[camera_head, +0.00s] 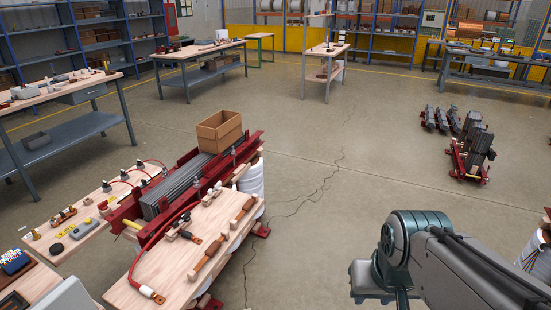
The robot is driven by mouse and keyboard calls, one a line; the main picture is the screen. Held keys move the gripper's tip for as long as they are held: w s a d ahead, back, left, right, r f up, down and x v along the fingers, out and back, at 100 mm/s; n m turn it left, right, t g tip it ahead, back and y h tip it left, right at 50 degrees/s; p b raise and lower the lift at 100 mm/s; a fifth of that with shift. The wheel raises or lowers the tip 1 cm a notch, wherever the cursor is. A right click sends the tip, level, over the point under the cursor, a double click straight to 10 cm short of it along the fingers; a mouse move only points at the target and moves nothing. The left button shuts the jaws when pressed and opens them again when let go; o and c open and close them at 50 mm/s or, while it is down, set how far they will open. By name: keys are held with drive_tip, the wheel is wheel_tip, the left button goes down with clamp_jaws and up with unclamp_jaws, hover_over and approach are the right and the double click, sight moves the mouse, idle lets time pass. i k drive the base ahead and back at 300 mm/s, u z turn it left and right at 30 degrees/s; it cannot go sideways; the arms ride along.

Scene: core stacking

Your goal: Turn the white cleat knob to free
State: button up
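A red-framed stack of grey core plates (170,190) lies across a light wooden bench (140,295) at the lower left. My arm shows at the lower right, well apart from the bench. My gripper's fingers are not in view.
An open cardboard box (219,130) sits on the far end of the core. Wooden-handled tools (243,208) lie on the bench's right side. Dark grey parts on a red stand (470,155) are at the right. The floor between is clear except for thin cables.

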sight(218, 187)
drive_tip(key=z, duration=0.3)
drive_tip(key=i, duration=1.35)
drive_tip(key=u, duration=1.05)
drive_tip(key=i, duration=0.95)
drive_tip(key=u, duration=0.95)
